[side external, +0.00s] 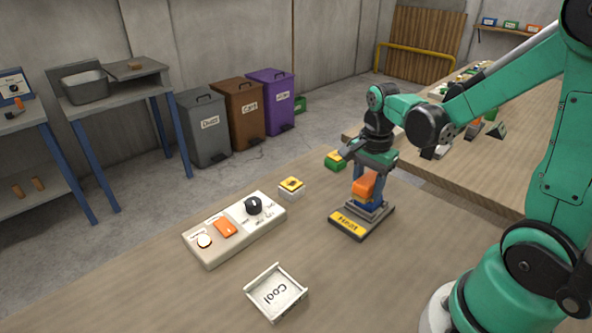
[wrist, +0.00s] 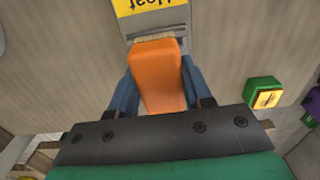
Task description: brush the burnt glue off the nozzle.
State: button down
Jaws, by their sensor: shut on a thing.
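My gripper (side external: 368,192) is shut on an orange brush (side external: 363,185) above a dark base with a yellow label (side external: 349,223). In the wrist view, the brush's orange handle (wrist: 157,75) lies between my blue fingers, and a tan bristle strip (wrist: 153,38) shows at its far end. The bristle end is against or just above the grey part of the base, beside the yellow label (wrist: 150,4); I cannot tell if they touch. I cannot make out the nozzle or any burnt glue; the brush and gripper cover that area.
A control panel (side external: 236,230) with a black knob, an orange switch and a round button lies left of the base. A white tray marked Cool (side external: 277,293) is in front. A yellow-topped block (side external: 291,187) and a green-and-yellow block (side external: 335,160) stand nearby. The front-left table is clear.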

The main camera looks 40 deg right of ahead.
jog(key=shift+d, duration=0.85)
jog(key=shift+d+f, duration=0.1)
jog(key=shift+d, duration=0.7)
notch_tip(320, 180, up, 8)
jog(key=shift+a, duration=0.1)
notch_tip(320, 180, up, 6)
send_over(317, 256)
notch_tip(317, 256, down, 19)
jog(key=shift+f, duration=0.15)
jog(key=shift+f, duration=0.1)
